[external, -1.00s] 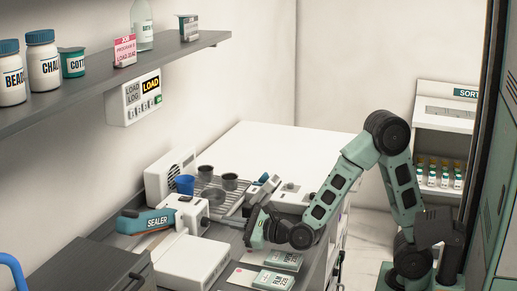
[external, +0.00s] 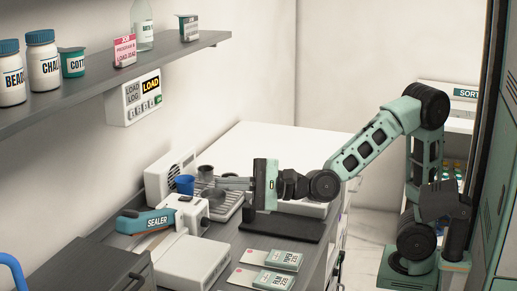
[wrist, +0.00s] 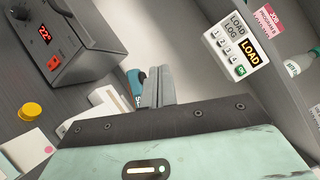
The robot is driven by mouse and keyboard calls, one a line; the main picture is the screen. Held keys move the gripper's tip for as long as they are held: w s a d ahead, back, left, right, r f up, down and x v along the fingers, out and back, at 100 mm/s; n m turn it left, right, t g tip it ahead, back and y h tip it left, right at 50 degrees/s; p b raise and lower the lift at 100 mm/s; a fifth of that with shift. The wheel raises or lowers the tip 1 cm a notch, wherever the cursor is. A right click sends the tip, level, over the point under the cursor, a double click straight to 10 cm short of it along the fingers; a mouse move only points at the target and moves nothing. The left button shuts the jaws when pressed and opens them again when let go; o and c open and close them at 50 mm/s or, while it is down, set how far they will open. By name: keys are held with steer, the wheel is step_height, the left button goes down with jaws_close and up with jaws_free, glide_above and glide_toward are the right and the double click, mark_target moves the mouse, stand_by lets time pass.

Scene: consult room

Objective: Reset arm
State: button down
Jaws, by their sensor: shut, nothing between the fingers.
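My gripper (external: 220,184) is held level above the counter, with its fingers pointing left in the external view. The fingers are pressed together with nothing between them. They point toward the rack with the dark cups and the blue cup (external: 185,184); I cannot tell whether they touch any cup. In the wrist view the shut gripper (wrist: 158,72) shows at the centre, in front of part of the teal sealer (wrist: 137,84). My arm reaches in from the right, with its elbow raised.
The sealer (external: 147,220) and a white box (external: 190,262) stand left of the gripper. A dark flat pad (external: 282,229) and two labelled packets (external: 284,260) lie below it. The wall panel (external: 134,97) and shelf (external: 120,70) are at upper left. Space above the counter is open.

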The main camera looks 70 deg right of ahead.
steer(key=s+f+n+g, duration=0.4)
steer(key=s+f, duration=0.1)
steer(key=f, duration=0.2)
steer(key=s+f+n+g+h, duration=0.1)
steer(key=s+f+n+g, duration=0.3)
steer(key=f, duration=0.3)
steer(key=s+f+n+g+h+p, duration=0.1)
steer(key=s+f+n+g, duration=0.2)
steer(key=s+f, duration=0.3)
steer(key=shift+s+a+f+n+g, duration=0.15)
steer(key=shift+f+n+g, duration=0.05)
steer(key=shift+f+n, duration=0.2)
steer(key=shift+s+a+f+n+g, duration=0.1)
steer(key=shift+a+f+n+g, duration=0.1)
steer(key=shift+f+n, duration=0.2)
steer(key=s+d+f+n+g+h+b, duration=0.3)
steer(key=s+d+f+n, duration=0.25)
steer(key=d+f, duration=0.3)
steer(key=s+d+f+n+g+h+b, duration=0.2)
steer(key=s+d+f+n+h+b, duration=0.15)
steer(key=d+f+n, duration=0.45)
step_height(320, 180, up, 43)
steer(key=m+p, duration=0.1)
steer(key=p, duration=4)
steer(key=shift+s+d+p, duration=0.15)
steer(key=shift+d+p, duration=0.15)
steer(key=shift+p, duration=0.1)
